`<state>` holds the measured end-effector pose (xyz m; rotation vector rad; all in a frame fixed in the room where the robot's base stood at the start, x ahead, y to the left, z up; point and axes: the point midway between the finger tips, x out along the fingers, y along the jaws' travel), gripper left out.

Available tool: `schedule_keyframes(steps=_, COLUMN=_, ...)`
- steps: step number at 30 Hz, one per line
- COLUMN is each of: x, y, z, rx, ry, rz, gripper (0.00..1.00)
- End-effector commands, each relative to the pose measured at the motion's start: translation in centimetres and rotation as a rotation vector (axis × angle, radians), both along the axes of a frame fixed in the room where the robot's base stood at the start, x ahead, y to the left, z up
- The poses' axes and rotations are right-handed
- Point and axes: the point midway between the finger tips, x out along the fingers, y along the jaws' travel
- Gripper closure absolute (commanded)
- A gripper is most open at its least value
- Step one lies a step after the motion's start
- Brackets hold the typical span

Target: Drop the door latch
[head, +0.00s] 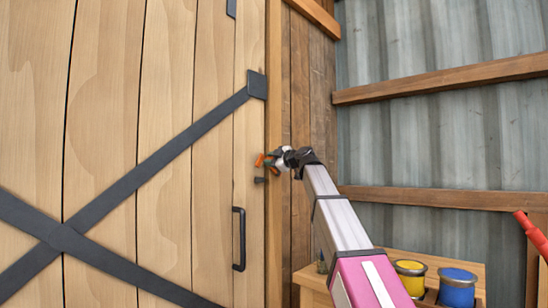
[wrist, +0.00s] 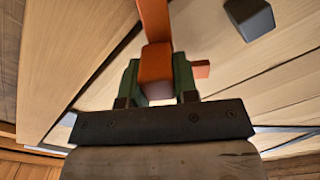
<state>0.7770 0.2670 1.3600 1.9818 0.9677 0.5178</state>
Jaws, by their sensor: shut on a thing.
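The wooden door (head: 160,150) fills the left of the head view and looks closed against its frame. The orange door latch (head: 261,159) is at the door's right edge; it also shows in the wrist view (wrist: 154,62) as a bar running up out of the picture, with a small orange stub to the right. A dark catch block (head: 260,180) sits just below it on the door, probably the grey block in the wrist view (wrist: 250,17). My gripper (head: 272,160) is shut on the latch, its green fingers on either side. The fingers partly hide the latch.
A black door handle (head: 239,239) is below the latch. A wooden bench with a yellow paint can (head: 410,278) and a blue one (head: 457,288) stands at the lower right. A red-ended bar (head: 530,232) leans at the far right.

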Motion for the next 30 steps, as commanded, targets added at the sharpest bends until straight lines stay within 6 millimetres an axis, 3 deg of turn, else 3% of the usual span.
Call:
schedule_keyframes(steps=15, x=-1.4, y=1.0, z=-3.4, rx=-0.231, ry=-0.294, rz=0.001, gripper=1.0)
schedule_keyframes(steps=30, x=-1.5, y=1.2, z=-4.2, rx=-0.286, ry=-0.368, rz=0.001, gripper=1.0)
